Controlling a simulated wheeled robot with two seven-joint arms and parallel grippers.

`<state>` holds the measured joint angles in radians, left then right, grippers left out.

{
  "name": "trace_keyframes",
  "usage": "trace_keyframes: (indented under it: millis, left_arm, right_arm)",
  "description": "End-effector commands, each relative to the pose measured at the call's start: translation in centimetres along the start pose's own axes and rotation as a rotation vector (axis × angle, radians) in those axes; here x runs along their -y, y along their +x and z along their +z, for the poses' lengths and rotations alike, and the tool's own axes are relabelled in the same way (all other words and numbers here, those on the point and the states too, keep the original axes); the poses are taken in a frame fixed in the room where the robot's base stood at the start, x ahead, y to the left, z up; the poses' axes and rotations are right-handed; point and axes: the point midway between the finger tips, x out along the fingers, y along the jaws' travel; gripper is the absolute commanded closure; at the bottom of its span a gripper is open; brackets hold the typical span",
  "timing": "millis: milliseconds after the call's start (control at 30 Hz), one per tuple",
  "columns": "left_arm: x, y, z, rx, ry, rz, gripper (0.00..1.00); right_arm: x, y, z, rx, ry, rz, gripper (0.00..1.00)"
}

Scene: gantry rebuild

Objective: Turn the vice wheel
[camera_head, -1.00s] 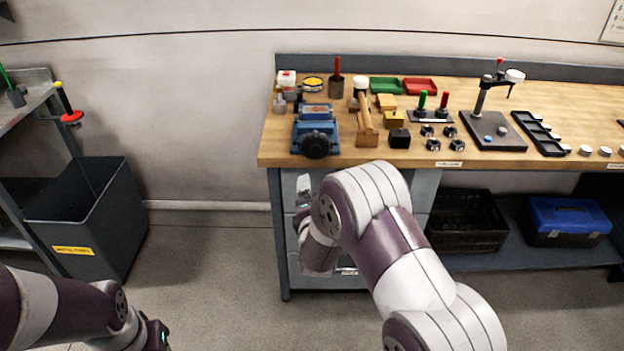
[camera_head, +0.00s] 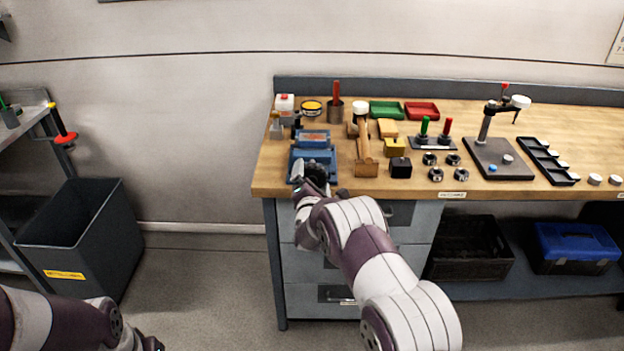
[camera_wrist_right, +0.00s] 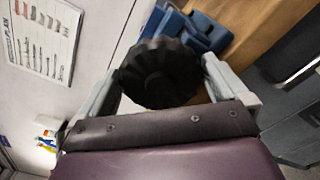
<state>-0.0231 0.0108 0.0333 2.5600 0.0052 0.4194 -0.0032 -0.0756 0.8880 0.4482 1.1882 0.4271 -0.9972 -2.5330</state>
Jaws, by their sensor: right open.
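The blue vice (camera_head: 312,140) stands at the front left of the wooden bench top. Its black ribbed wheel faces the bench's front edge and is partly covered by my right gripper (camera_head: 312,190) in the head view. In the right wrist view the vice wheel (camera_wrist_right: 158,73) lies between the two fingers of my open right gripper (camera_wrist_right: 163,80), one on each side. I cannot tell whether either finger touches the rim. The vice body (camera_wrist_right: 200,30) shows behind the wheel. Of my left arm only a part shows at the bottom left; its fingers are out of frame.
Right of the vice stand a wooden mallet (camera_head: 364,150), a black block (camera_head: 401,168) and several dark round parts. A drawer unit (camera_head: 350,270) is below the bench top. A grey bin (camera_head: 85,235) stands on the floor at the left, with free floor between.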

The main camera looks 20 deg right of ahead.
Motion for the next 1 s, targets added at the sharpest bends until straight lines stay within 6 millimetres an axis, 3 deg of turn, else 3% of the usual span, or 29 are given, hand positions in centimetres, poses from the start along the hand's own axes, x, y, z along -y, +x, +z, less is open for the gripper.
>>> trace_keyframes:
  millis: [167, 267, 300, 667, 1000]
  left_arm:
    - [0.0, 0.0, 0.0, 0.000, 0.000, 0.000, 0.57]
    - [0.0, 0.0, 0.0, 0.000, 0.000, 0.000, 0.57]
    - [0.0, 0.0, 0.0, 0.000, 0.000, 0.000, 0.57]
    - [0.0, 0.5, 0.1, 0.000, 0.000, 0.000, 0.57]
    - [0.0, 2.2, 0.3, 0.000, 0.000, 0.000, 0.57]
  right_arm:
    - [0.0, 0.0, 0.0, 0.000, 0.000, 0.000, 0.00]
    - [0.0, 0.0, 0.0, 0.000, 0.000, 0.000, 0.33]
    - [0.0, 0.0, 0.0, 0.000, 0.000, 0.000, 0.39]
    - [0.2, 0.0, -0.1, 0.000, 0.050, -0.001, 0.39]
    - [0.3, -0.1, -0.2, 0.000, 0.299, -0.001, 0.39]
